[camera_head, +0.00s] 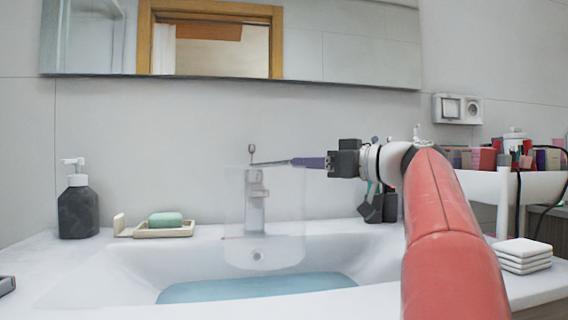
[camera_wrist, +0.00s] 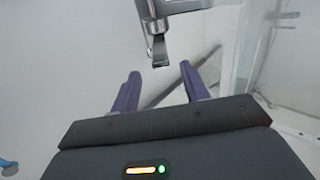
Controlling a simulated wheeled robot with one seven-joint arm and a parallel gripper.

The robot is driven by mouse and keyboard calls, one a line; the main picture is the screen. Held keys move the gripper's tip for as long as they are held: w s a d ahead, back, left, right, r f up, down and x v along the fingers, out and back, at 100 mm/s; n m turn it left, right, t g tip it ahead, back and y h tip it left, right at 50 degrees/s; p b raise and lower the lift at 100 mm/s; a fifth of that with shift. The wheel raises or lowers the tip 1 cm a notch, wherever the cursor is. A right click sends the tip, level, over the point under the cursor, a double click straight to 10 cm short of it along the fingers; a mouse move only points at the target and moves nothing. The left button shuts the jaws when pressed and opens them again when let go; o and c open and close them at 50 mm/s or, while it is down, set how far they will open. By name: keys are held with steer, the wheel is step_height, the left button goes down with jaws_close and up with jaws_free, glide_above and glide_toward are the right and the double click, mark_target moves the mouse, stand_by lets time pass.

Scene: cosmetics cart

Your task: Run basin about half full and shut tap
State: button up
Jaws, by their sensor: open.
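The white basin (camera_head: 385,262) holds a pool of bluish water (camera_head: 255,288) across its bottom. The chrome tap (camera_head: 255,210) stands upright at the basin's back edge; in the wrist view its metal end (camera_wrist: 158,45) appears just beyond my fingertips. A thin grey bar at the tap's top points right, toward my fingers. My gripper (camera_head: 300,162) is open and empty, its purple fingers to the right of the tap's top, pointing left. In the wrist view my gripper (camera_wrist: 160,70) has its fingers apart. I cannot make out a running stream.
A clear, see-through panel shape (camera_head: 285,225) shows around the tap. A dark soap dispenser (camera_head: 78,210) and a green soap (camera_head: 165,219) on its dish are at left. White stacked squares (camera_head: 522,252) lie at right. A mirror (camera_head: 350,55) is above.

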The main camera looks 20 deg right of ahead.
mark_target(287, 162)
steer(key=x, duration=0.6)
steer(key=shift+p, duration=0.35)
steer(key=shift+c, duration=0.4)
jaws_close()
